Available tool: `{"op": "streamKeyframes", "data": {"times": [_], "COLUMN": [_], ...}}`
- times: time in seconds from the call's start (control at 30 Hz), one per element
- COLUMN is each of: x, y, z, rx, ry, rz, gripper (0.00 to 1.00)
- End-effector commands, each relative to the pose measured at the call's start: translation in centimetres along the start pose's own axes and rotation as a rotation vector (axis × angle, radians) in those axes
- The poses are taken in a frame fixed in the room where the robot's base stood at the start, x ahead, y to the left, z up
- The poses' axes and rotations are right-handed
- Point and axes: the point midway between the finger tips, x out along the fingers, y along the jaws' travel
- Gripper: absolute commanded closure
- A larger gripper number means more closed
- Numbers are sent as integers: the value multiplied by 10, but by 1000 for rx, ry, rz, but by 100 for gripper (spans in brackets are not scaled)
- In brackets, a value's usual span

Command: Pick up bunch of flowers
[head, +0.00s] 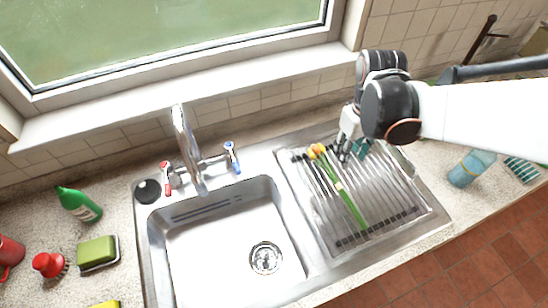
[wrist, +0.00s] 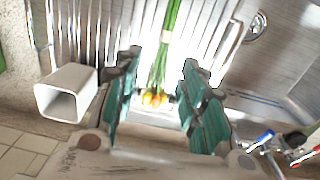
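The bunch of flowers (head: 337,184) has orange-yellow heads and long green stems. It lies on the ribbed metal drainboard (head: 405,200) right of the sink basin, heads toward the wall. In the wrist view the flowers (wrist: 163,45) hang down from the top edge, with a pale band round the stems and the heads between my fingers. My gripper (head: 352,152) is over the back part of the drainboard, just right of the flower heads. In the wrist view my gripper (wrist: 155,95) is open, with one teal-padded finger on each side of the flowers, not closed on them.
The steel sink basin (head: 215,240) and the tap (head: 188,150) are to the left. A white square tube-like object (wrist: 68,93) is left of my fingers in the wrist view. A blue bottle (head: 471,168) stands right of the drainboard. A green bottle (head: 79,204) and a sponge (head: 97,251) are far left.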

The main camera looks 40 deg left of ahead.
Motion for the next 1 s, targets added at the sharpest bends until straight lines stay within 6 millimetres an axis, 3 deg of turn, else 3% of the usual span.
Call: {"op": "streamKeyframes", "data": {"times": [0.03,0.17,0.5,0.77,1.0], "x": [1,17,76,91,126], "y": [-18,-18,-17,-17,-15], "z": [-1,-2,-5,-7,-13], "rx": [-30,-31,-32,-33,-32], "ry": [0,0,2,2,2], "rz": [1,0,0,0,0], "gripper": [62,62,62,62,62]}}
